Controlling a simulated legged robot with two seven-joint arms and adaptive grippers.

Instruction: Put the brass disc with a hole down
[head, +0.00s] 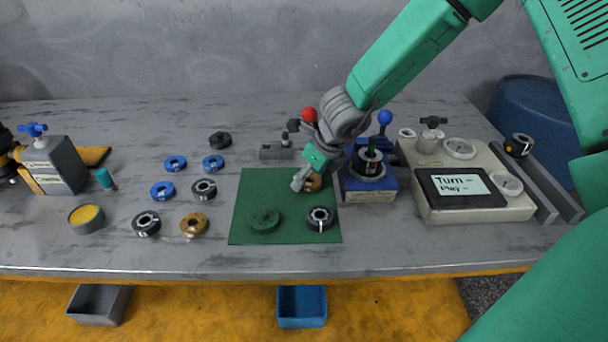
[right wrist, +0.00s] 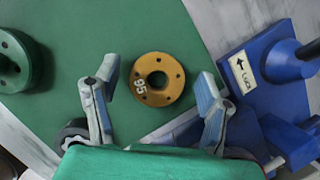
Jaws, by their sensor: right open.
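The brass disc with a hole (right wrist: 170,93) lies flat on the green mat (right wrist: 140,25) in the right wrist view, marked with white digits. In the head view the disc (head: 314,183) is partly hidden by my right gripper (head: 303,181) at the mat's upper right. My right gripper also shows in the right wrist view (right wrist: 150,98), its fingers open and spread on either side of the disc, with visible space to both. A second brass ring (head: 186,229) lies on the grey table, left of the mat.
A green disc (head: 264,214) and a black ring (head: 320,212) sit on the mat's front part. A blue fixture (head: 371,189) stands close right of my gripper. Several blue and black rings lie left of the mat. A beige test box (head: 480,213) stands at right.

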